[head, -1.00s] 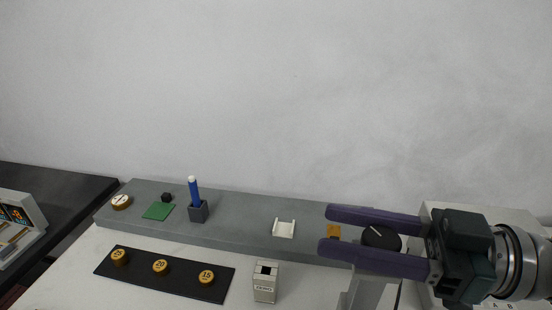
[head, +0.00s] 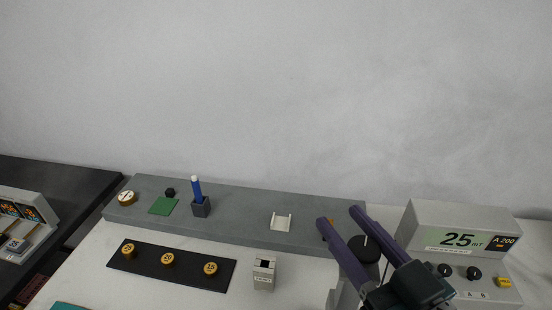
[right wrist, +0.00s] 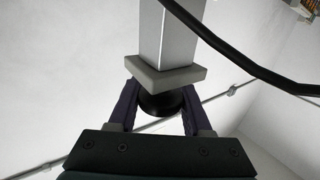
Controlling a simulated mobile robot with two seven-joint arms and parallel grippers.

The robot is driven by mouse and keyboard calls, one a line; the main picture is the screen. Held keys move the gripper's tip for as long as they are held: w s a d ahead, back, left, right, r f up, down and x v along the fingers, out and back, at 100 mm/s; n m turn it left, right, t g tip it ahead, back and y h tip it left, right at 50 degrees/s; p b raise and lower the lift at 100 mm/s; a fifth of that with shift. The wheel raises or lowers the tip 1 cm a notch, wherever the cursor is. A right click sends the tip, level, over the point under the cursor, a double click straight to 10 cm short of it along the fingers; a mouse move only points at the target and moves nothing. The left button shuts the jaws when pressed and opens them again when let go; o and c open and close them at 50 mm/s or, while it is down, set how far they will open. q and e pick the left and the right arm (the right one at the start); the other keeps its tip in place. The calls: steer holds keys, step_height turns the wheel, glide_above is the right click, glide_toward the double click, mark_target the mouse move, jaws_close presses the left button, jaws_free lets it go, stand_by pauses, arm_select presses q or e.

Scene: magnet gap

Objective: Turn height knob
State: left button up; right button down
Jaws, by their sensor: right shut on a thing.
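A black round knob (head: 364,248) with a thin white mark on its top sits on a grey post at the right of the bench in the head view. My right gripper (head: 340,216) is shut on it, its two purple fingers on either side and their tips reaching past it. In the right wrist view, the knob (right wrist: 162,104) shows dark between the fingers (right wrist: 158,108), beside a grey square plate and a silver column. My left gripper is not in view.
A meter box (head: 455,240) reading 25 mT stands right of the gripper. A white cradle (head: 281,222) and a blue probe in a dark holder (head: 201,207) are on the grey slab. A black strip (head: 190,272) with gold weights lies in front, beside a small grey box (head: 264,273).

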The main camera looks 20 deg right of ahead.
mark_target(373, 263)
steer(key=shift+d+m+h, duration=0.15)
steer(key=shift+m+h, duration=0.45)
steer(key=shift+h, duration=0.7)
steer(key=shift+r, duration=0.1)
steer(key=shift+c, duration=1.7)
jaws_free()
steer(key=s, duration=0.5)
steer(key=s+a+b, duration=0.1)
steer(key=s, duration=0.2)
steer(key=shift+s, duration=0.95)
